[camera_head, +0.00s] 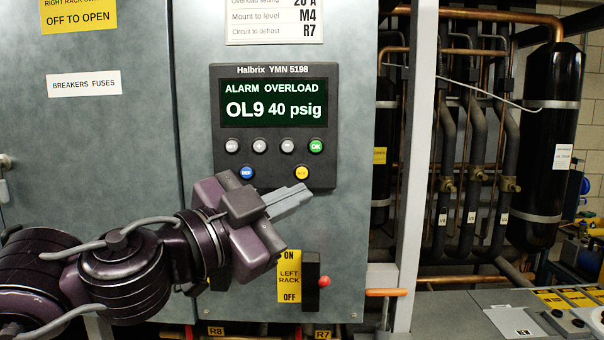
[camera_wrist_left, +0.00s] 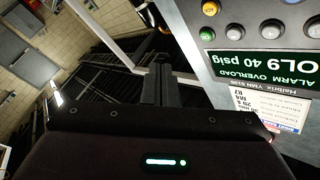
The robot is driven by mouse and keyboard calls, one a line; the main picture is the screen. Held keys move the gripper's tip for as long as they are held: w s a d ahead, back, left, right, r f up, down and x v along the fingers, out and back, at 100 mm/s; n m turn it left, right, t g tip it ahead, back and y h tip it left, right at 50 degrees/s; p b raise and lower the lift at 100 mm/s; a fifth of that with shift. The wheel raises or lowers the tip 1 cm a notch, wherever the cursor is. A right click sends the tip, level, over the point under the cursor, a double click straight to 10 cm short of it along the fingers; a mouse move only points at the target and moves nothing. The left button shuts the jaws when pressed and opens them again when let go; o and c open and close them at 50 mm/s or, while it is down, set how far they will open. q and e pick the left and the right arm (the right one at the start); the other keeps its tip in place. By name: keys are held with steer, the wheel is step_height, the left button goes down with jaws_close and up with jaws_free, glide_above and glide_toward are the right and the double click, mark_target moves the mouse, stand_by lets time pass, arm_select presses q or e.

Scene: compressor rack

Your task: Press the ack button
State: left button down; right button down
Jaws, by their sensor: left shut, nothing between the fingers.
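The controller panel (camera_head: 275,183) is dark, with a lit display (camera_head: 274,103) reading "ALARM OVERLOAD OL9 40 psig". The yellow button (camera_head: 302,172) at its lower right looks like the ack button; its small label is hard to read. It also shows in the left wrist view (camera_wrist_left: 210,8), upside down, near the top edge. My left gripper (camera_head: 305,192) is shut and empty, its fingertips just below the yellow button in the head view. In the left wrist view the shut fingers (camera_wrist_left: 160,78) point left of the button. I cannot tell whether they touch the panel. My right gripper is not in view.
A green OK button (camera_head: 316,146), grey buttons (camera_head: 259,146) and a blue button (camera_head: 247,173) share the panel. Below is the left rack switch (camera_head: 312,280) with a red knob. A grey post (camera_head: 417,150), pipes and black cylinders (camera_head: 546,140) stand to the right.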

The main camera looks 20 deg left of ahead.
arm_select(q)
steer(key=shift+w+a+b, duration=0.15)
steer(key=shift+w+a, duration=0.25)
steer(key=shift+w, duration=1)
steer(key=shift+w+a+b, duration=0.15)
steer(key=shift+w+a, duration=0.3)
steer(key=shift+w, duration=1)
steer(key=shift+w+a+b, duration=0.15)
steer(key=shift+w+a, duration=0.25)
steer(key=shift+w, duration=1)
steer(key=shift+w, duration=0.1)
steer(key=shift+w+a, duration=0.1)
steer(key=shift+w, duration=0.15)
steer(key=shift+w+a, duration=0.15)
steer(key=shift+w, duration=0.25)
steer(key=shift+s, duration=0.15)
steer(key=shift+s+d, duration=0.2)
steer(key=shift+s, duration=0.4)
steer(key=shift+s+d+p, duration=0.15)
steer(key=shift+s+d, duration=0.1)
steer(key=shift+s, duration=0.55)
steer(key=shift+s+d+p, duration=0.15)
steer(key=shift+s+d, duration=0.1)
steer(key=shift+s, duration=0.55)
steer(key=shift+s+d+p, duration=0.15)
steer(key=shift+s+d, duration=0.1)
steer(key=shift+s, duration=0.55)
